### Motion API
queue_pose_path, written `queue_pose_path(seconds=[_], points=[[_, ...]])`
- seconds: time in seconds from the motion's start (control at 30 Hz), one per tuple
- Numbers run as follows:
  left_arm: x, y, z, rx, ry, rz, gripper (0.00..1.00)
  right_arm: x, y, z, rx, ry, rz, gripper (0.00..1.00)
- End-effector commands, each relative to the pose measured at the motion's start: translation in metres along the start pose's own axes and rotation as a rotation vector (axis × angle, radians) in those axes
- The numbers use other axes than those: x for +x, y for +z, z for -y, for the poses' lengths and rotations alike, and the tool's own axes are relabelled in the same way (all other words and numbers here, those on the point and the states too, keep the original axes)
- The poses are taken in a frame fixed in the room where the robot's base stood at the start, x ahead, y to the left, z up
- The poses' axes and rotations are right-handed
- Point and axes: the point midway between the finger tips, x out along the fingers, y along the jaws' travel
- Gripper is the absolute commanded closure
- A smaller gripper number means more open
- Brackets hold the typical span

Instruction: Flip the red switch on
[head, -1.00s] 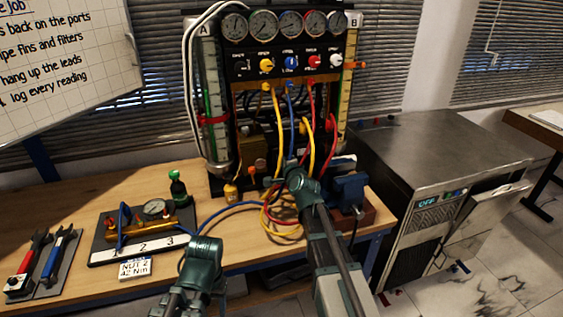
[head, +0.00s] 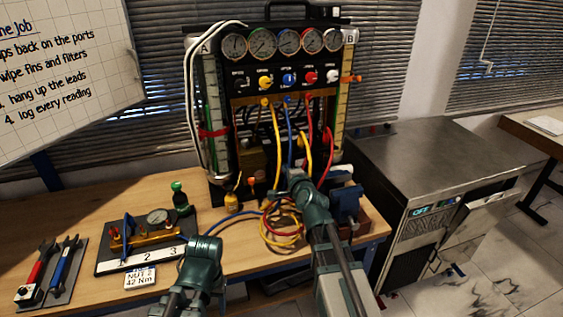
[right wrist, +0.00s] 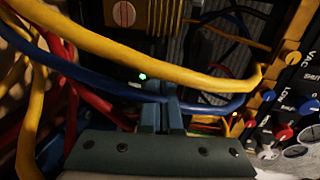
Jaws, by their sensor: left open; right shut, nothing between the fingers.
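The gauge rig (head: 268,92) stands at the back of the bench, with gauges on top and a row of coloured knobs, one of them red (head: 311,76). I cannot make out for certain which part is the red switch. My right gripper (head: 293,180) is in front of the rig's lower part, among the hoses. In the right wrist view its fingers (right wrist: 164,105) are shut and empty, beside a blue hose (right wrist: 205,106) and under a yellow hose (right wrist: 150,57). A small green light shows near the fingertips. My left gripper (head: 205,248) is open over the bench front, its fingers mostly hidden.
A small gauge manifold (head: 143,235) and wrenches (head: 62,266) lie on the left bench. A metal cabinet (head: 440,160) with a display reading OFF stands at the right.

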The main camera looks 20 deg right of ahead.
Motion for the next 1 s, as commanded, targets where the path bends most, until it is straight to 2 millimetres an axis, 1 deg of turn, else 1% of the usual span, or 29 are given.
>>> queue_pose_path(seconds=[0.03,0.1,0.2,0.3,0.47,0.8,0.87,0.9,0.97,1.0], points=[[-0.012,0.001,0.001,0.0,0.0,0.0,0.41,-0.015,0.0,0.009,0.001,0.0,-0.001,1.0],[-0.018,0.001,0.002,0.0,0.0,0.0,0.41,-0.025,0.0,0.013,0.002,0.0,0.0,1.0],[-0.025,0.001,0.002,0.0,0.0,0.0,0.41,-0.036,0.0,0.018,0.0,0.0,0.0,1.0],[-0.029,0.002,0.003,0.0,0.0,0.0,0.41,-0.043,0.0,0.02,0.001,0.0,0.0,1.0],[-0.031,0.002,0.003,0.0,0.0,0.0,0.41,-0.048,0.0,0.021,0.001,0.0,0.001,1.0],[-0.03,0.002,0.003,0.0,0.0,0.0,0.41,-0.047,0.002,0.02,-0.005,0.004,0.005,1.0],[-0.031,0.002,0.003,0.0,0.0,0.0,0.41,-0.047,0.009,0.017,-0.031,0.021,0.024,1.0],[-0.031,0.002,0.003,0.0,0.0,0.0,0.41,-0.048,0.019,0.013,-0.062,0.043,0.047,1.0],[-0.033,0.002,0.003,0.0,0.0,0.0,0.41,-0.049,0.041,0.002,-0.142,0.094,0.106,1.0],[-0.034,0.002,0.003,0.0,0.0,0.0,0.41,-0.052,0.06,-0.01,-0.218,0.143,0.16,1.0]])
